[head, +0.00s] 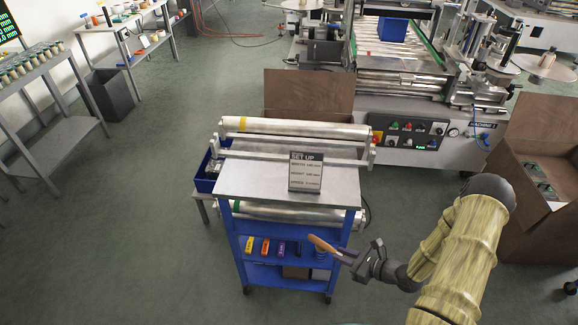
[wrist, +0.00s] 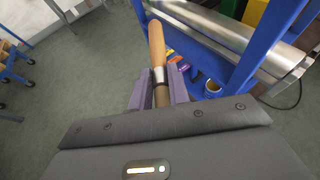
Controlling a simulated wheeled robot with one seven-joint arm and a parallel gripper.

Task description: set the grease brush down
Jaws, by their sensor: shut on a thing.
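The grease brush has a tan wooden handle (head: 322,244) and shows in the wrist view as a handle (wrist: 156,40) with a metal band below it. My gripper (head: 347,256) is shut on the brush, with a finger on each side of it in the wrist view (wrist: 160,90). The handle sticks out past the fingers, up and left in the head view, in front of the right side of the blue cart. The brush's bristle end is hidden.
The blue cart has a bare metal top (head: 250,180) with a "SET UP" sign (head: 306,172). Its shelf holds several coloured items and a small tin (wrist: 212,88). Metal rollers (head: 295,128) lie behind. A machine (head: 410,125) stands beyond.

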